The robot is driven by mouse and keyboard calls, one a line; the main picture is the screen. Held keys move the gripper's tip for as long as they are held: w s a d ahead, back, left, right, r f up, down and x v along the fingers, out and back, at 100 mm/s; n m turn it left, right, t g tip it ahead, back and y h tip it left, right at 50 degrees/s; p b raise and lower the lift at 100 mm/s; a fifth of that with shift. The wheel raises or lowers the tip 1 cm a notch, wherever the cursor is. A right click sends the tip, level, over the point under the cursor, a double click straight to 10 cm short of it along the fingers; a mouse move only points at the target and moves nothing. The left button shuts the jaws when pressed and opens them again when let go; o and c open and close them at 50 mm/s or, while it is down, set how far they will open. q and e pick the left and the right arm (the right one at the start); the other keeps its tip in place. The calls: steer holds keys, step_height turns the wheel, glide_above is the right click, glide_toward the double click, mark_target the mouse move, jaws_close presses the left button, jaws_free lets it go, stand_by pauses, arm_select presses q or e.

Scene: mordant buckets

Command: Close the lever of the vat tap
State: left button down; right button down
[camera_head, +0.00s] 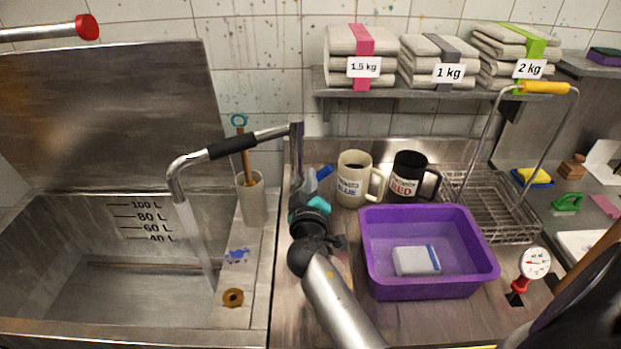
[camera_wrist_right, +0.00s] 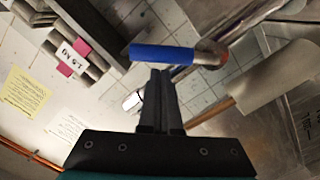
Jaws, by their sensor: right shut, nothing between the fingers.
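The vat tap (camera_head: 297,150) is a metal post with a bent spout and a black sleeve, reaching left over the steel vat (camera_head: 100,325). A pale stream (camera_head: 195,245) runs down from the spout into the vat. The tap's blue lever (camera_head: 323,172) sticks out to the right of the post, and it also shows in the right wrist view (camera_wrist_right: 163,53). My right gripper (camera_head: 309,184) is shut and empty beside the post. Its fingertips (camera_wrist_right: 160,70) are close below the blue lever; I cannot tell whether they touch. My left gripper is not in view.
A cream mug (camera_head: 352,172) and a black mug (camera_head: 407,172) stand right of the tap, behind a purple tub (camera_head: 430,285). A beaker with a wooden stick (camera_head: 251,200) stands left of the post. A wire basket (camera_head: 490,205) is farther right.

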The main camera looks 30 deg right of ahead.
steer(key=shift+s+d+f+m+b, duration=0.2)
steer(key=shift+m+b, duration=0.1)
steer(key=shift+b, duration=0.1)
steer(key=shift+d+f+m+b, duration=0.1)
steer(key=shift+d+m+b, duration=0.1)
steer(key=shift+m+b, duration=0.15)
steer(key=shift+s+d+f+m+b, duration=0.3)
steer(key=shift+d+f+m+b, duration=0.15)
steer(key=shift+m+b, duration=0.5)
steer(key=shift+s+d+f+b, duration=0.3)
steer(key=shift+d+f+b, duration=0.25)
steer(key=shift+b, duration=0.4)
